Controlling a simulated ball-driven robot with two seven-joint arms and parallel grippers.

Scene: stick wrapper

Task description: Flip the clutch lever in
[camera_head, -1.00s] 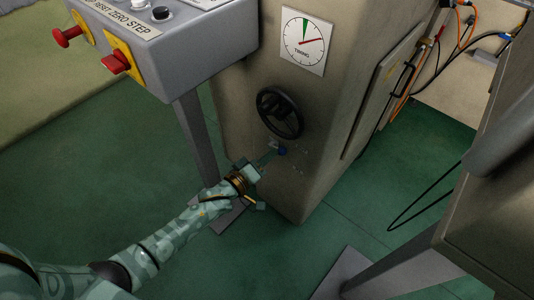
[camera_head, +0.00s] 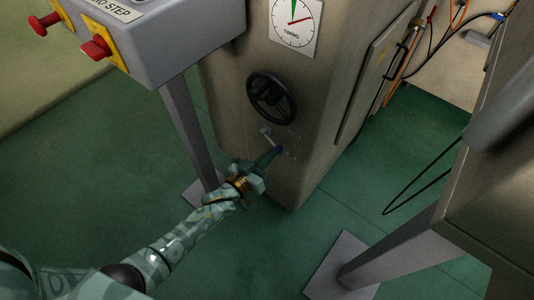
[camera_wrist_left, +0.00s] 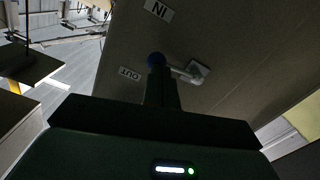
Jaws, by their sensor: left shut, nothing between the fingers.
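The clutch lever (camera_head: 267,131) is a short pale lever with a blue knob (camera_head: 280,149) on the machine's front, below the handwheel. In the head view it slants down and right from its pivot. In the left wrist view, its arm (camera_wrist_left: 182,72) and blue knob (camera_wrist_left: 156,58) show between the upside-down IN label (camera_wrist_left: 158,10) and OUT label (camera_wrist_left: 130,73). My left gripper (camera_head: 275,152) is shut and empty, its tips at the knob. In the left wrist view the fingers (camera_wrist_left: 160,75) overlap the knob's lower edge; contact is unclear. My right gripper is out of view.
A black handwheel (camera_head: 272,97) and a timing dial (camera_head: 295,22) are above the lever. A grey control box (camera_head: 190,35) with red knobs stands on a post at the left. A grey table (camera_head: 480,190) is at the right.

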